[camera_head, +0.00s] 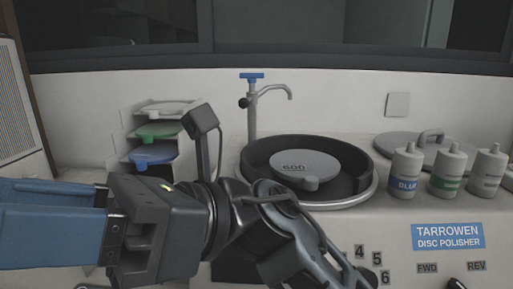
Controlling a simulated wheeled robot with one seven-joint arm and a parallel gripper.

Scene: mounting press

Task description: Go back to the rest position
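My gripper (60,222) is at the lower left, with its dark body and blue fingers pointing left. The fingertips run out of the picture, so the gap between them and anything held are hidden. My arm reaches in from the bottom, in front of the polisher. The disc polisher (300,248) has a round black bowl (352,165) with a grey disc marked 600 (303,162) inside. My gripper is left of the bowl and apart from it.
A rack (132,125) with white, green and blue discs stands behind my gripper. A tap (252,100) rises behind the bowl. A grey lid (400,144) and several bottles, one labelled BLUE (405,172), stand at right. A vented panel (20,105) is at far left.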

